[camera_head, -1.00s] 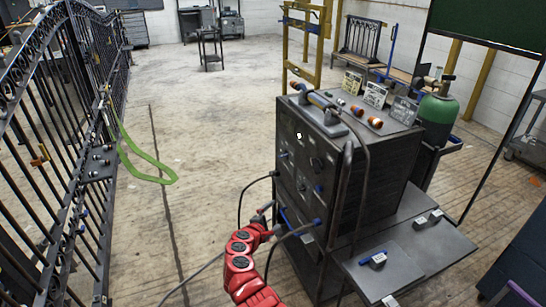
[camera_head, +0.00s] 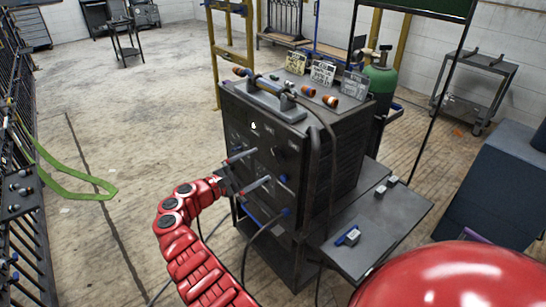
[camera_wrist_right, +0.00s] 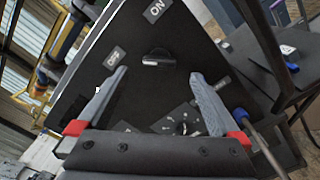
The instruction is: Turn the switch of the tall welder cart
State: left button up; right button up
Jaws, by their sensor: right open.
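The tall dark welder cart (camera_head: 340,160) stands in the middle of the head view, its front panel facing left. In the right wrist view its black switch knob (camera_wrist_right: 158,58) sits on the panel near an ON label (camera_wrist_right: 157,10) and an OFF label (camera_wrist_right: 115,57). My right gripper (camera_head: 266,166) is open in front of the panel, its grey fingers pointing at it. In the right wrist view the gripper (camera_wrist_right: 158,74) has one fingertip on each side of the knob, slightly below it; contact is not visible. My left gripper is out of view.
A handle, orange-tipped parts and small cards (camera_head: 323,72) are on the cart top. Cables hang at its front. A side shelf (camera_head: 385,240) juts out right. A green gas cylinder (camera_head: 381,80) stands behind.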

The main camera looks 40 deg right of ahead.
aim_at(276, 157)
jog(key=d, duration=0.7)
jog(key=shift+w+d, duration=0.1)
jog(key=shift+w, duration=0.2)
